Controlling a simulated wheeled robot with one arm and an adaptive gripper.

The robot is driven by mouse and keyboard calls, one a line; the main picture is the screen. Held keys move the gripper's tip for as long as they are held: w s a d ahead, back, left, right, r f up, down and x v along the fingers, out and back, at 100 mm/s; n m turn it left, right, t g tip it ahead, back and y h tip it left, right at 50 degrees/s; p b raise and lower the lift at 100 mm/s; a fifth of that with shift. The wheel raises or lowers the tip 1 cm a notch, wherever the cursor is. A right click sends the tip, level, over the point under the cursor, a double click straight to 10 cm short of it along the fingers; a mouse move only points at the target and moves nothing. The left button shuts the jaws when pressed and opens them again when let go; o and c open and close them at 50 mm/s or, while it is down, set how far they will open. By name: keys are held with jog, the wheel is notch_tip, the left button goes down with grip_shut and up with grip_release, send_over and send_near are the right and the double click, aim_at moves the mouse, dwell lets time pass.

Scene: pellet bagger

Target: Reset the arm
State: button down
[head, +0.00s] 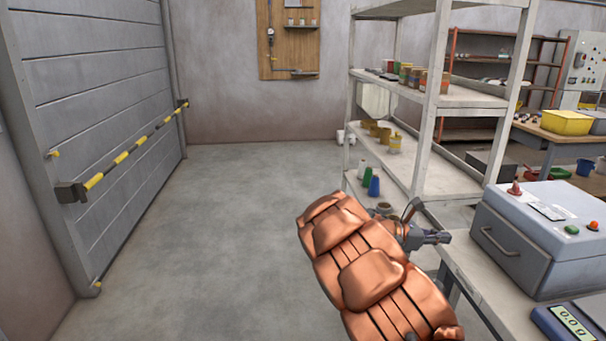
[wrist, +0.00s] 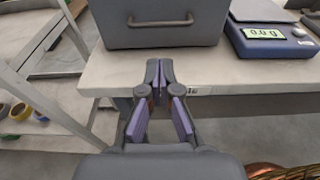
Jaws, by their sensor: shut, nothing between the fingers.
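My arm, with copper-coloured padded covers, reaches up from the bottom of the head view. My gripper (head: 440,237) is at its end, just left of the grey box on the bench. In the wrist view my gripper (wrist: 159,70) points at the bench edge below that box. Its fingertips meet and nothing is between them. I cannot tell whether the tips touch the bench.
A grey box (head: 515,262) with a handle and a scale (head: 566,325) stand on the bench (head: 470,262). A white shelf rack (head: 425,120) with tins is behind. A shutter door (head: 95,110) is at left. The floor (head: 220,215) between is clear.

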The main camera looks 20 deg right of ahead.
jog(key=s+a+r+m+g+y+p, duration=0.1)
jog(key=s+a+r+m+y, duration=0.25)
jog(key=s, duration=0.45)
jog(key=s+a+r+m+g+y+p, duration=0.1)
jog(key=s+a+r+m+y, duration=0.1)
jog(key=s+a+m, duration=0.4)
jog(key=s+a+f+m+t+y+p, duration=0.1)
jog(key=s+a+m+y, duration=0.2)
jog(key=s+a, duration=0.6)
jog(key=s+a+f+m+t+y+p, duration=0.1)
jog(key=s+a+y, duration=0.6)
jog(key=a, duration=1.1)
jog(key=s+f+m+t, duration=0.1)
jog(key=s+m, duration=0.1)
jog(key=s, duration=0.1)
jog(key=shift+s+a+f+p, duration=0.2)
jog(key=shift+s+p, duration=0.05)
jog(key=shift+p, duration=0.15)
jog(key=shift+d+m, duration=0.15)
jog(key=shift+m, duration=0.1)
